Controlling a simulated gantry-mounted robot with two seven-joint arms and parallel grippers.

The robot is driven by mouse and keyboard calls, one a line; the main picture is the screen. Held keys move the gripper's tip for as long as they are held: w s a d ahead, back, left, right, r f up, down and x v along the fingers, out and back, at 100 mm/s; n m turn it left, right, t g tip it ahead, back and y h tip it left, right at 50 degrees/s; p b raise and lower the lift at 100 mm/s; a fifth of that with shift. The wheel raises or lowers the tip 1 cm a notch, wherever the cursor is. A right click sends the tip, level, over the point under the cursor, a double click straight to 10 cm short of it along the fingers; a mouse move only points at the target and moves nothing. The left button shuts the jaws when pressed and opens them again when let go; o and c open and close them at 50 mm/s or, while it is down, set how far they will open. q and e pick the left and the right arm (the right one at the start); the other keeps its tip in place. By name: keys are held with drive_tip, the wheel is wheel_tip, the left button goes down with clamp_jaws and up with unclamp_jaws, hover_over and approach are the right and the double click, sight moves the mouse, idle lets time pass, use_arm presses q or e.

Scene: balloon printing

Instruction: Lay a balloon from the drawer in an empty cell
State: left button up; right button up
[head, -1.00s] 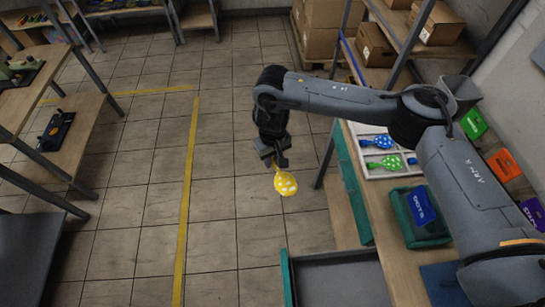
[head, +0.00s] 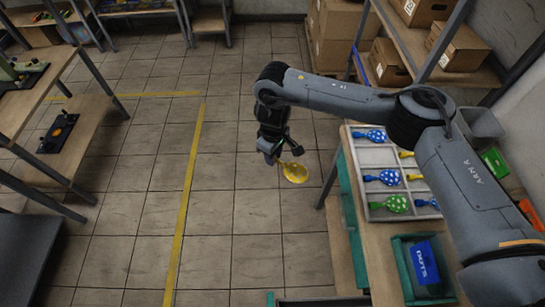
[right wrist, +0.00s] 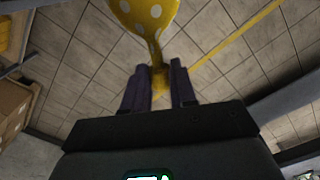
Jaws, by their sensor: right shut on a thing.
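My right gripper (head: 279,156) is shut on the neck of a yellow balloon (head: 295,173), held over the floor left of the workbench. In the right wrist view the balloon (right wrist: 145,15) shows white dots, and its neck sits between the two fingers (right wrist: 160,85). The white divided tray (head: 365,203) lies on the bench. Its left column holds blue dotted balloons (head: 383,178) and a green one (head: 396,204); the cell (head: 375,157) between the blue ones looks empty. Yellow balloons (head: 413,177) show in the right column, partly hidden by my arm. The drawer (head: 320,301) shows only at the bottom edge. My left gripper is out of view.
A green bin (head: 403,275) with a blue label stands in front of the tray. Cardboard boxes (head: 389,62) sit on the shelving behind. A green strip (head: 352,225) runs along the bench's left side. The tiled floor on the left is open.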

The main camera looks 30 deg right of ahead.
drive_tip(key=w+d+r+n+p, duration=0.1)
drive_tip(key=w+d+r+n, duration=0.35)
drive_tip(key=w+n, duration=0.2)
drive_tip(key=n+p, duration=0.2)
drive_tip(key=p, duration=0.1)
hover_over(362, 158)
drive_tip(key=shift+m, duration=0.25)
wheel_tip(362, 158, down, 12)
drive_tip(key=shift+f, duration=0.1)
drive_tip(key=shift+f+b, duration=0.45)
drive_tip(key=shift+f, duration=0.9)
